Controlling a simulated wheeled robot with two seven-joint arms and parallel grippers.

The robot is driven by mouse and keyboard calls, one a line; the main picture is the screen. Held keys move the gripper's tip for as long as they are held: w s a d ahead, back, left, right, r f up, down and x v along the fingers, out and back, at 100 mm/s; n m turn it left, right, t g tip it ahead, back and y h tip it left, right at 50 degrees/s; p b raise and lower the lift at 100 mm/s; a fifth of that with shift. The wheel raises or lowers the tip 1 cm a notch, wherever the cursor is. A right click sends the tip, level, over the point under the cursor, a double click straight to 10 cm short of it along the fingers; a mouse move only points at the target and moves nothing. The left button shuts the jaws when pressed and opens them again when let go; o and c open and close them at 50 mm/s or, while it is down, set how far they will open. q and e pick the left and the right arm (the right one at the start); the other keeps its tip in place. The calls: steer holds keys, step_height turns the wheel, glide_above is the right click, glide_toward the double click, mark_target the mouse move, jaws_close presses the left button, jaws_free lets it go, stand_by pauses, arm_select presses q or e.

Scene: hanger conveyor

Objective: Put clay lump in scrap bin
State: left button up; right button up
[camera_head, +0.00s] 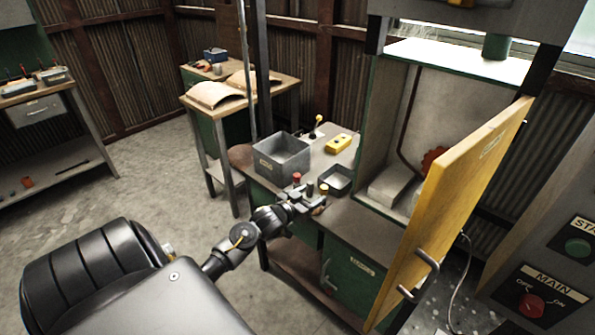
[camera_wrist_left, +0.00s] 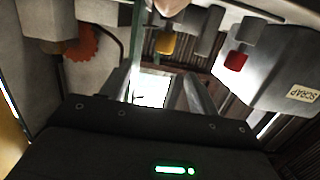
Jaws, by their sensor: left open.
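The grey scrap bin (camera_head: 283,158) stands open-topped on the bench. In the left wrist view, which looks upside down, its SCRAP label shows on the bin (camera_wrist_left: 278,72) at the right. My left gripper (camera_head: 308,197) is at the bench's front edge, in front of the bin and the small tray. In the left wrist view its two fingers (camera_wrist_left: 158,85) stand apart with nothing seen between them. A pale pinkish lump (camera_wrist_left: 172,5), maybe the clay, is cut off by the top edge there. I cannot make out a clay lump in the head view. My right gripper is not in view.
A yellow control box (camera_head: 338,144) lies behind. The yellow cabinet door (camera_head: 450,205) stands open at the right. A wooden side table (camera_head: 262,83) is at the back.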

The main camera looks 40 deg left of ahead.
arm_select(q)
steer(key=s+r+b, duration=0.1)
steer(key=s, duration=0.9)
steer(key=shift+r, duration=0.35)
steer(key=shift+s+d+f, duration=0.1)
steer(key=s+d+f+g, duration=0.25)
steer(key=s+f, duration=0.25)
steer(key=f, duration=0.7)
steer(key=s+d+f+g, duration=0.1)
steer(key=s+f+g, duration=0.25)
steer(key=f, duration=0.85)
steer(key=s+d+f+g, duration=0.2)
steer(key=s+f, duration=0.3)
steer(key=f, duration=0.6)
steer(key=s+d+f+g, duration=0.3)
steer(key=s+d+f, duration=0.3)
steer(key=s+f, duration=0.4)
steer(key=shift+s+m, duration=0.3)
steer(key=shift+s, duration=0.4)
steer(key=shift+o, duration=0.3)
steer(key=s+d+f+m+g, duration=0.1)
steer(key=s+d+f+g, duration=0.1)
steer(key=s, duration=0.6)
steer(key=s+d+f+m+g, duration=0.1)
steer(key=s+d+f, duration=0.3)
steer(key=s, duration=0.4)
steer(key=shift+s+d+f+g, duration=0.25)
steer(key=shift+f+g, duration=0.05)
steer(key=shift+g, duration=0.3)
steer(key=shift+c, duration=0.4)
